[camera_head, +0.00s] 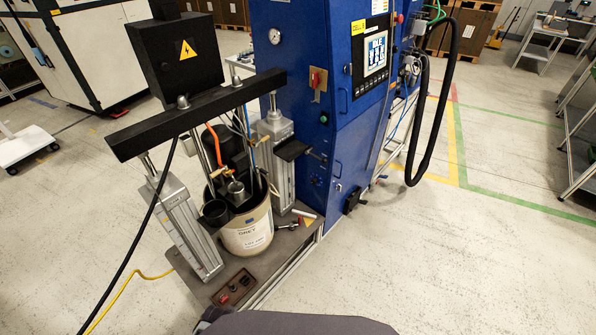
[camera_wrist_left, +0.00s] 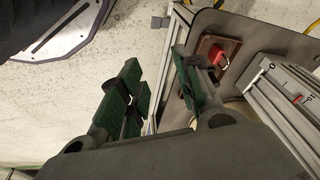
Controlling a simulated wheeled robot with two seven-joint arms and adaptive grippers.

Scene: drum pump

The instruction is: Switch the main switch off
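The likely main switch (camera_head: 317,80) is a red rotary handle on a yellowish plate on the blue cabinet's front. Its handle looks roughly upright in the head view; I cannot read its markings. My right gripper is in neither view.
The blue cabinet (camera_head: 300,140) carries a screen (camera_head: 375,53). The drum (camera_head: 247,228) stands under a black crossbeam (camera_head: 200,115).

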